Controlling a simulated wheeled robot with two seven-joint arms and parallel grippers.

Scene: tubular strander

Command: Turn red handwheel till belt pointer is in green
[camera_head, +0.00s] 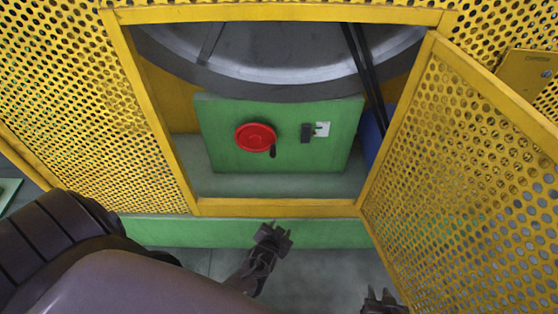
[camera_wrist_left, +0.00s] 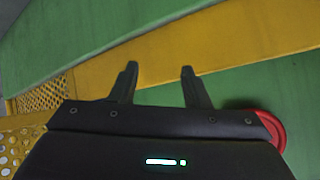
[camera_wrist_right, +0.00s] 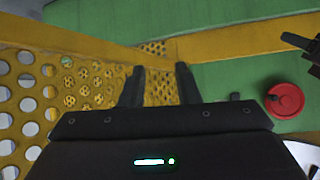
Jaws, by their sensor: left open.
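The red handwheel (camera_head: 255,138) sits on a green panel (camera_head: 225,115) inside the opening of the yellow guard. A dark handle hangs at its lower right. Right of it is a small white scale plate (camera_head: 322,129) with a dark block; the pointer is too small to read. My left gripper (camera_head: 276,231) is open and empty, below the opening's lower sill. In the left wrist view the handwheel (camera_wrist_left: 272,130) is partly hidden behind the gripper. My right gripper (camera_head: 382,297) is at the bottom edge, lower right; its wrist view shows its fingers (camera_wrist_right: 160,75) apart and empty, with the handwheel (camera_wrist_right: 285,101) to the right.
The opening has a yellow frame (camera_head: 280,208). A perforated yellow door (camera_head: 470,165) stands open on the right, close to my right gripper. A large grey wheel (camera_head: 280,60) and dark belts (camera_head: 365,70) are above the panel. Floor in front is clear.

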